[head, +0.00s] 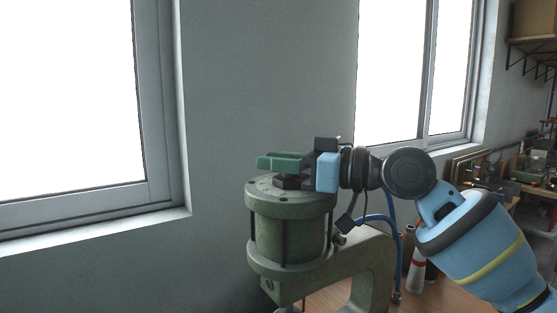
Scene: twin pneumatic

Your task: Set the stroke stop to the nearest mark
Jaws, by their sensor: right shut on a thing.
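The pneumatic press has a green cylinder (290,232) with a round flanged top, standing upright. A dark, nut-like stroke stop (288,183) sits at the middle of that top, partly hidden by my gripper. My right gripper (280,163) reaches in level from the right, just above the flange. It is shut on the stroke stop, with green finger-like parts pointing left across it. No marks can be made out on the stop or the cylinder. My left gripper is not in view.
The press's curved green frame (372,262) stands on a wooden bench (328,297). A blue hose (396,250) runs down behind it, near a red-and-white bottle (416,272). Shelves and a cluttered workbench (528,172) are at far right. The space left of the press is clear.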

